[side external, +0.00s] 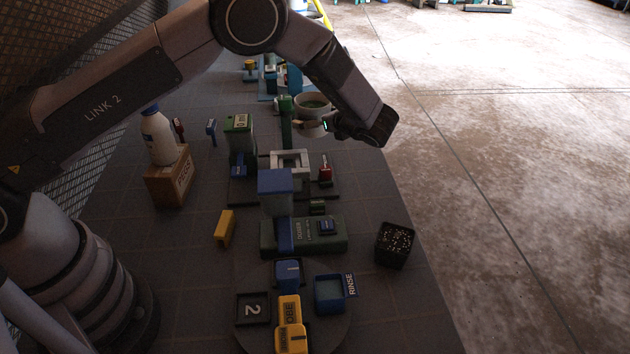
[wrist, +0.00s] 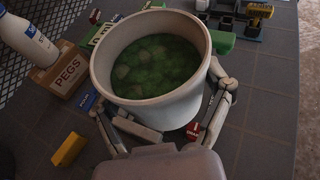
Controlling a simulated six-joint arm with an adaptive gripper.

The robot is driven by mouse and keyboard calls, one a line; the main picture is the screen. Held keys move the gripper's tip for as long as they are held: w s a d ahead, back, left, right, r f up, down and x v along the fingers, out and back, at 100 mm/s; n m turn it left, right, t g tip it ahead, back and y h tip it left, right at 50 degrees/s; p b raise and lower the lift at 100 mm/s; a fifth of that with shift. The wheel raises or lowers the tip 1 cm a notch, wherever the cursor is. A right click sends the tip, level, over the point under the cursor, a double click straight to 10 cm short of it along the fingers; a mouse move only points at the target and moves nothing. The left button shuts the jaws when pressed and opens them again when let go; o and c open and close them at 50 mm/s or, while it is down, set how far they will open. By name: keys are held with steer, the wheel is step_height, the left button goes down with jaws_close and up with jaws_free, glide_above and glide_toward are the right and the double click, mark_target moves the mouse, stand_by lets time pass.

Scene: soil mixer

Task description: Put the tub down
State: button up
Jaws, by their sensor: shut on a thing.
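The tub is a pale, round, open container with green lumpy contents. It fills the middle of the wrist view (wrist: 160,108) and shows in the side external view (side external: 314,112) beside a green post. My gripper (wrist: 163,125) has one finger on each side of the tub and is shut on it. In the side external view my gripper (side external: 328,125) reaches the tub from the right. The tub looks nearly upright and seems to be above the table. Its underside and what lies directly beneath it are hidden.
A box marked PEGS (side external: 168,178) with a white bottle (side external: 159,137) on it stands at the left. A green-and-blue device (side external: 303,235), a yellow block (side external: 225,228), a black pot (side external: 394,244) and a round turntable (side external: 262,335) stand nearer. Bare table shows along the right edge (side external: 385,200).

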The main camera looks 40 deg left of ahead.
steer(key=s+r+n+g+h, duration=0.1)
steer(key=s+r+n+g, duration=0.1)
steer(key=s+n+g, duration=0.8)
steer(key=s+d+r+n+g+h, duration=0.1)
steer(key=s+d, duration=0.1)
steer(key=s+d+r+n+g+h, duration=0.1)
steer(key=s+d+n+g+h, duration=0.1)
steer(key=s+d, duration=0.1)
steer(key=s+d+r+n+g+h, duration=0.1)
steer(key=s+d+r+g, duration=0.1)
steer(key=shift+s+d+n+h, duration=0.15)
steer(key=shift+s+n+h, duration=0.05)
steer(key=shift+n+h, duration=0.2)
steer(key=s+d+f+n+g+h, duration=0.1)
steer(key=s+d+f+n+h, duration=0.3)
steer(key=d, duration=0.4)
steer(key=s+d+f+n+g+h, duration=0.1)
steer(key=d+f+n+h, duration=0.35)
steer(key=d, duration=0.35)
steer(key=n+t+h, duration=0.6)
steer(key=n+h, duration=0.3)
steer(key=h, duration=0.1)
glide_above(406, 343)
step_height(406, 343, down, 10)
steer(key=shift+r, duration=0.1)
steer(key=shift+f, duration=2.3)
